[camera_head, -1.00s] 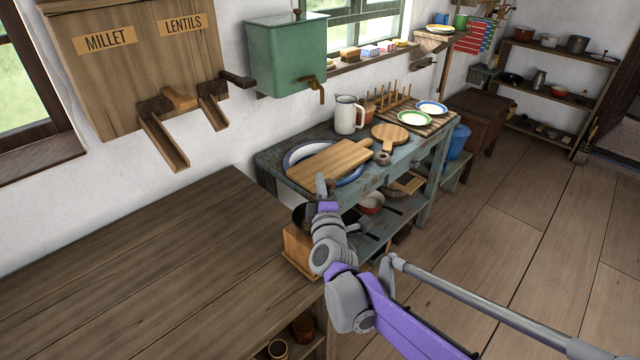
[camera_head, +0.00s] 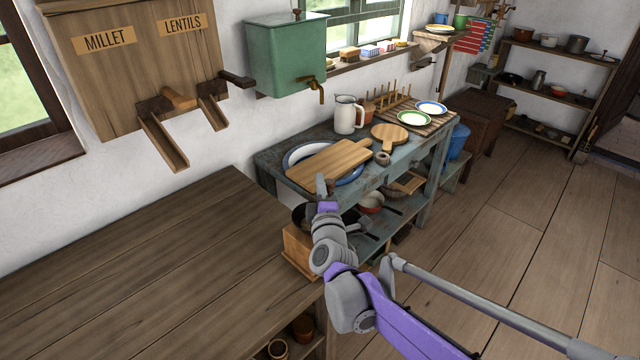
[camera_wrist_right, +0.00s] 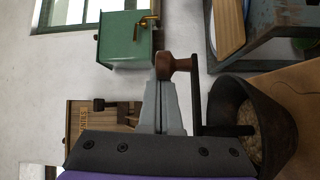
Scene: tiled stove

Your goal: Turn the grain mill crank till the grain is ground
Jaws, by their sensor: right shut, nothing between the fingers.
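The grain mill (camera_head: 296,248) is a wooden box at the right end of the brown counter, partly hidden by my right arm. In the right wrist view its dark round hopper (camera_wrist_right: 280,112) holds pale brown grain. The dark crank (camera_wrist_right: 196,95) ends in a brown wooden knob (camera_wrist_right: 180,64). My right gripper (camera_head: 321,183) is above the mill, its fingers shut with nothing between them. In the right wrist view the fingertips (camera_wrist_right: 163,62) are right beside the knob; I cannot tell if they touch it. My left gripper is not in view.
The brown counter (camera_head: 150,280) is bare to the left. A blue-grey table (camera_head: 400,160) behind the mill holds a cutting board (camera_head: 330,161), a white jug (camera_head: 348,115) and plates. Millet and lentil chutes (camera_head: 164,142) and a green tank (camera_head: 285,55) hang on the wall.

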